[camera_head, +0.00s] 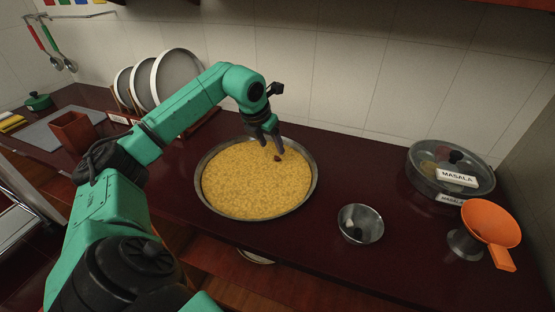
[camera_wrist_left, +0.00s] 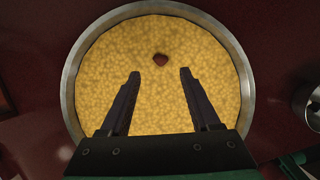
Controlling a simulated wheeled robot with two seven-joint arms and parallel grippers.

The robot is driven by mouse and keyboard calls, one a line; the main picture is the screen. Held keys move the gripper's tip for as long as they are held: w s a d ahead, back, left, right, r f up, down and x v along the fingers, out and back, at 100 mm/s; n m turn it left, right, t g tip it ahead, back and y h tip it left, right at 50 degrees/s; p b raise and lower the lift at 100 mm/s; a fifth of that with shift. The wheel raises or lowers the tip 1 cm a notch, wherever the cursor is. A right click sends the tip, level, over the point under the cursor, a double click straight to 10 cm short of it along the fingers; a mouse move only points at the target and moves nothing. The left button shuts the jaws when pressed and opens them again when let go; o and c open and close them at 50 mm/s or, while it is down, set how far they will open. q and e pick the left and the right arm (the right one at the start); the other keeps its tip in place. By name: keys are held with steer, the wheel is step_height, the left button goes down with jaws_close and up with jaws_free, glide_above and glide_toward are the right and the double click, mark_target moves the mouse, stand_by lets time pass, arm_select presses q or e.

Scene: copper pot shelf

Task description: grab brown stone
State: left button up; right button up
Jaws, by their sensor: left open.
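The brown stone (camera_head: 277,158) is small and reddish brown. It lies on the yellow grains (camera_head: 245,185) in a wide round metal pan (camera_head: 203,205), toward the back right of the pan in the head view. My left gripper (camera_head: 271,150) is over the pan, fingers pointing down, close to the stone. In the left wrist view the stone (camera_wrist_left: 160,59) shows beyond and between the two open fingertips (camera_wrist_left: 160,73), with nothing held. The height of the fingers above the grains is hard to tell.
A small metal bowl (camera_head: 360,224) with a few small bits stands right of the pan. Farther right are an orange strainer (camera_head: 490,222) and a round masala box (camera_head: 450,178). Plates in a rack (camera_head: 180,75) stand behind left. The counter between pan and box is clear.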

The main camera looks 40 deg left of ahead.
mark_target(277, 157)
arm_select(q)
steer(key=p+x, duration=0.1)
steer(key=x, duration=0.5)
steer(key=shift+w+f, duration=0.1)
steer(key=shift+w, duration=0.1)
jaws_close()
